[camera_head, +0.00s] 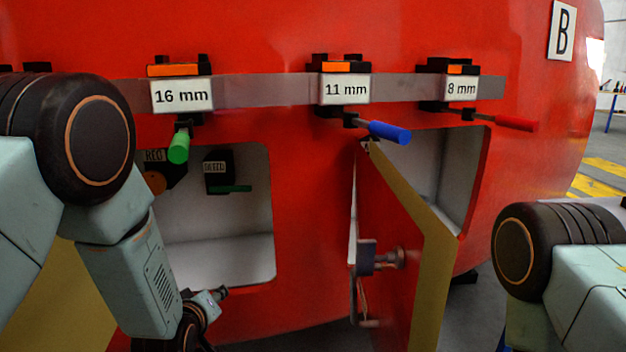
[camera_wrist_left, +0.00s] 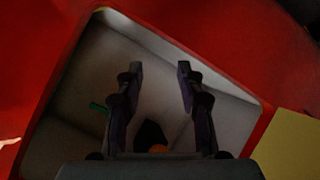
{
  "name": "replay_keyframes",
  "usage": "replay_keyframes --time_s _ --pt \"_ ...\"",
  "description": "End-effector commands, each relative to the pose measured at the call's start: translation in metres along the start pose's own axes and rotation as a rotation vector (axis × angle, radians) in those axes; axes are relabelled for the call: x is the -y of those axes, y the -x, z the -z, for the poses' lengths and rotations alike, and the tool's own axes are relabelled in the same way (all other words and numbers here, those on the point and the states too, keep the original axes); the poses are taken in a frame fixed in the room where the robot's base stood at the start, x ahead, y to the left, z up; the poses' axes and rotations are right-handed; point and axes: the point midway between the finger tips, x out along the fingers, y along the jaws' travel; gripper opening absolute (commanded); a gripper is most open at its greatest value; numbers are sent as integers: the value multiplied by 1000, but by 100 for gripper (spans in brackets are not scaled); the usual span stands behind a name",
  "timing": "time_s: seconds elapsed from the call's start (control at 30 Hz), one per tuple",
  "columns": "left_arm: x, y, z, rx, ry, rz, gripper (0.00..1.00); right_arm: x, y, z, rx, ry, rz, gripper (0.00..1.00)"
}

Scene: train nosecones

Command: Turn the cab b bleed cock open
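The bleed cock is a black block (camera_head: 217,171) with a "BLEED" label and a green handle (camera_head: 235,189) lying about level. It sits inside the left open compartment (camera_head: 225,262) of the red nosecone marked B.
A "REG" block (camera_head: 165,170) with an orange knob (camera_head: 153,182) sits left of the bleed cock, partly behind my arm. Green (camera_head: 179,146), blue (camera_head: 390,132) and red (camera_head: 515,123) handled tools hang above. A hinged door (camera_head: 385,230) stands open at the right compartment.

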Motion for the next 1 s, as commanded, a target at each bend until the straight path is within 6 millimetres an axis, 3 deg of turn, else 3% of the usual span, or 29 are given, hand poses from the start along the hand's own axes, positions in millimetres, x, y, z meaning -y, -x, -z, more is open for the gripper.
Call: replay_keyframes --time_s 0.03,0.1,0.27,0.5,0.6,0.73,0.8,1.0 --pt "22 12 -25 70 -81 48 38 0 3 0 0 0 0 40" --pt "50 29 -56 165 -193 99 38 0 6 0 0 0 0 40" --pt "109 83 -124 405 -408 182 38 0 12 0 0 0 0 40" --pt "179 194 -206 780 -595 245 38 0 22 0 0 0 0 40" --pt "198 241 -230 906 -597 272 38 0 27 0 0 0 0 40" --pt "214 285 -248 1009 -569 310 38 0 32 0 0 0 0 40" --pt "219 296 -254 1037 -558 323 38 0 34 0 0 0 0 40" --pt "223 301 -258 1051 -555 330 38 0 34 0 0 0 0 40"
